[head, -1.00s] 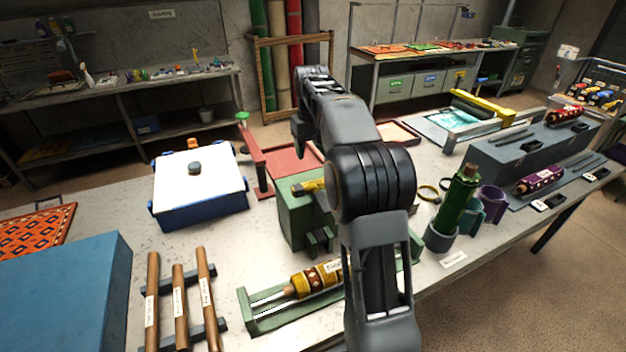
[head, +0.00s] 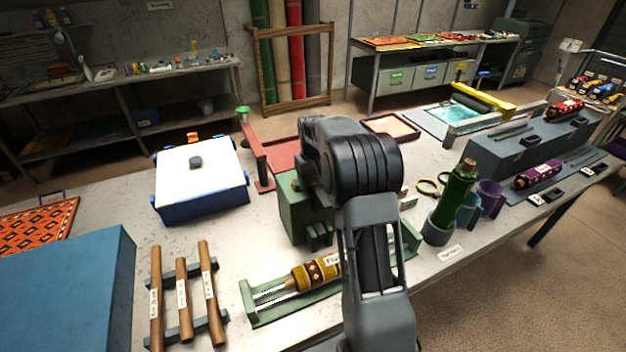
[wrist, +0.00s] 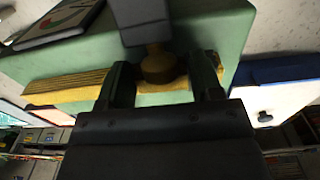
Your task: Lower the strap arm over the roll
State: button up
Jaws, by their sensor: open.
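A yellow patterned roll (head: 317,273) lies in a long green cradle (head: 262,318) at the front of the table; its right end is behind my arm. A green block (head: 300,217) stands behind the cradle. In the wrist view, a ribbed yellow strap (wrist: 70,84) runs along the green block (wrist: 225,30), with a grey bar (wrist: 140,20) and a brass-yellow knob (wrist: 160,66) beside it. My gripper (wrist: 163,63) is open, its fingers on either side of the knob; contact cannot be told. My arm hides the gripper in the head view.
A white-topped blue box (head: 200,180) and wooden rods on a rack (head: 183,300) stand left. A green bottle (head: 456,195) and cups (head: 490,198) stand right. A red frame (head: 262,160) is behind. Bare table lies between the blue box and cradle.

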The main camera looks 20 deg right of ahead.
jog(key=shift+f, duration=0.2)
grip_shut()
dwell(0.6)
